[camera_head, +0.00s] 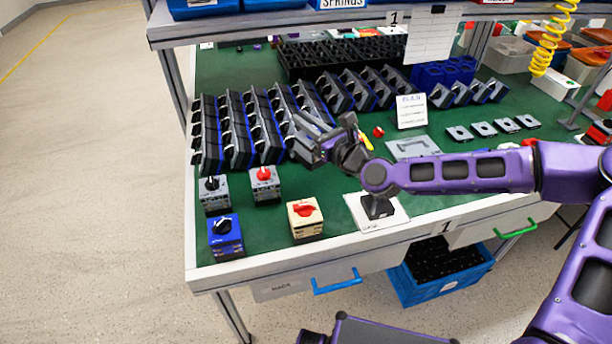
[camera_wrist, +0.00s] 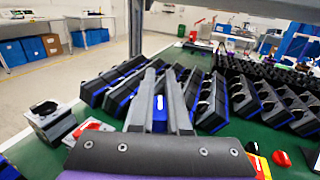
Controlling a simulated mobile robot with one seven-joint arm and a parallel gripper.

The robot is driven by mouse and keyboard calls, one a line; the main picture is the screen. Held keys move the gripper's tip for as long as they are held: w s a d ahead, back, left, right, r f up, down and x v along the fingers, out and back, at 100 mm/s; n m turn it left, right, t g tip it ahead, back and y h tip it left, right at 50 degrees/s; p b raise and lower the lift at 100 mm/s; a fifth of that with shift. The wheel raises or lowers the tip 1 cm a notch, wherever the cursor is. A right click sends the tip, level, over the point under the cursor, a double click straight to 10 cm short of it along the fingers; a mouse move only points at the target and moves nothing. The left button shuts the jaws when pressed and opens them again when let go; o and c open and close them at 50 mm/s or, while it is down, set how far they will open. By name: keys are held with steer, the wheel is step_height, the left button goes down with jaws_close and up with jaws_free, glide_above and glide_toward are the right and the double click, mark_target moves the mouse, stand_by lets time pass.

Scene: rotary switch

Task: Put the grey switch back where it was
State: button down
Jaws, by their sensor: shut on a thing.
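A grey switch with a black knob (camera_head: 214,194) stands at the left of the green bench, and a grey switch with a red knob (camera_head: 265,184) stands to its right. The black-knobbed grey one also shows at the left of the wrist view (camera_wrist: 50,122). My gripper (camera_head: 310,125) is above the right end of the rows of black and blue modules, apart from both grey switches. In the wrist view its two long grey fingers (camera_wrist: 158,85) have a narrow grey and blue piece between them. I cannot tell exactly what that piece is.
A blue switch (camera_head: 226,239) and a beige switch with a red knob (camera_head: 304,220) stand near the front edge. Rows of black and blue modules (camera_head: 235,130) fill the bench behind. A white card with a black stand (camera_head: 377,210) is to the right. A shelf (camera_head: 300,25) overhangs the back.

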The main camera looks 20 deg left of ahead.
mark_target(305, 154)
step_height(305, 154, down, 10)
steer(key=shift+r+b, duration=0.15)
steer(key=shift+b, duration=0.85)
steer(key=shift+c, duration=2.3)
jaws_free()
steer(key=v, duration=1.2)
steer(key=shift+p, duration=0.35)
steer(key=shift+r, duration=0.1)
